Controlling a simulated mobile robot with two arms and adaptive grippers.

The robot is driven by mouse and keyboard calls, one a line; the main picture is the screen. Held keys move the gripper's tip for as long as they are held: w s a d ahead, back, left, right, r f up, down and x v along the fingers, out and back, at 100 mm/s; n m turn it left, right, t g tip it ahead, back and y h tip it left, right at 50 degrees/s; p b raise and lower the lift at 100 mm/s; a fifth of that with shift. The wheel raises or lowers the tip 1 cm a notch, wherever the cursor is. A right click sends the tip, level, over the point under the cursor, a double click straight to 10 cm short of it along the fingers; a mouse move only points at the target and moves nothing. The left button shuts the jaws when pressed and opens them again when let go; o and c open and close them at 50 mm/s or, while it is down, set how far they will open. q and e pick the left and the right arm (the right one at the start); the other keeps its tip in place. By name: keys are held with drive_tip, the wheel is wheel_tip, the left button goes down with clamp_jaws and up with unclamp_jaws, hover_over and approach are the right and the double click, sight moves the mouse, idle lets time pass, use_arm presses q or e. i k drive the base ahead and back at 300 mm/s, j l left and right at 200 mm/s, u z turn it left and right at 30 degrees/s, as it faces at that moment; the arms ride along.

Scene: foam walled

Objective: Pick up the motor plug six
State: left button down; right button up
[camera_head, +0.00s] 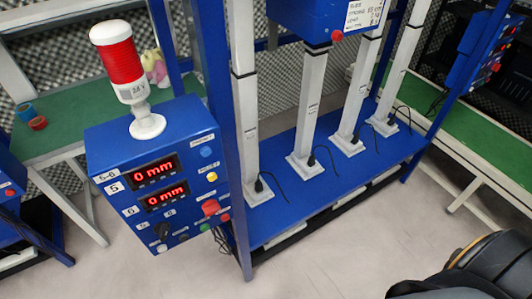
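Several black motor plugs with thin black cables are at the feet of white columns on the blue base. The nearest plug (259,186) is at the foot of the front left column. A second plug (311,160) is at the column behind it. A third plug (356,139) is further back, and another sits at the far right column. No number is readable on any plug, so I cannot tell which is six. Neither of my grippers shows. A dark rounded part at the bottom right corner may be my arm, with no fingertips in sight.
A blue control box (160,170) marked 5-6 stands at front left. Its two red displays read 0 mm. A red and white signal lamp (124,75) stands on it. A blue upright (222,110) rises beside it. Green tables stand left and right. The floor in front is clear.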

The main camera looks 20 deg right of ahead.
sight(311, 158)
drive_tip(key=l+u, duration=0.25)
drive_tip(key=l, duration=0.25)
drive_tip(key=l+u, duration=0.3)
drive_tip(key=l, duration=0.25)
drive_tip(key=l+u, duration=0.25)
drive_tip(key=l, duration=0.25)
drive_tip(key=k+l+u, duration=0.15)
drive_tip(key=l+u, duration=0.15)
drive_tip(key=l, duration=0.15)
drive_tip(key=k+l+u, duration=0.25)
drive_tip(key=l, duration=0.25)
drive_tip(key=i, duration=0.1)
